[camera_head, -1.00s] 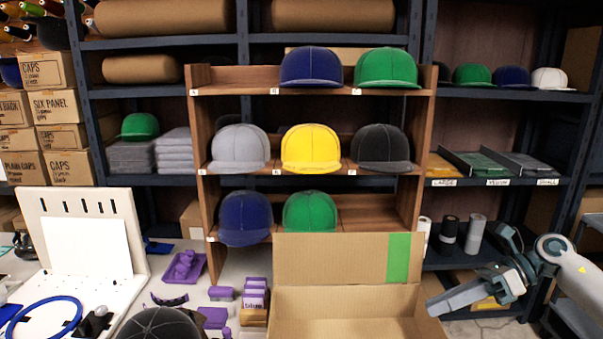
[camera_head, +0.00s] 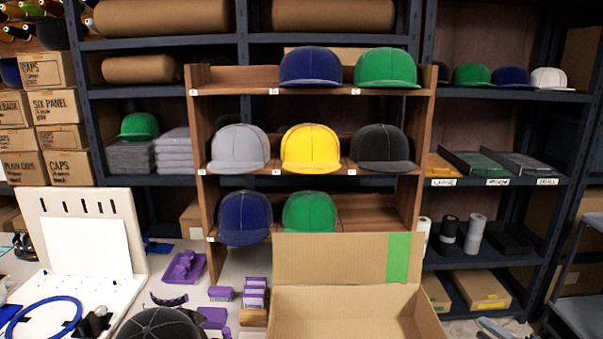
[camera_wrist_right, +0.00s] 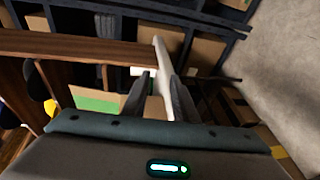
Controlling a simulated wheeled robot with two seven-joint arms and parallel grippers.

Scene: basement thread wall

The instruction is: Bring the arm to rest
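My right gripper (camera_head: 495,328) shows only as grey tips at the bottom right edge of the head view; the rest of that arm is out of the picture. In the right wrist view its two dark fingers (camera_wrist_right: 158,98) stand apart, with a gap between them and nothing clearly held. A pale strip runs behind the gap. My left gripper is in neither view.
A wooden rack (camera_head: 428,150) holds several caps, with an open cardboard box (camera_head: 345,258) in front. A dark cap (camera_head: 160,324) and purple pieces (camera_head: 184,266) lie on the table. A metal shelf (camera_head: 500,180) and stool (camera_head: 582,310) stand at right.

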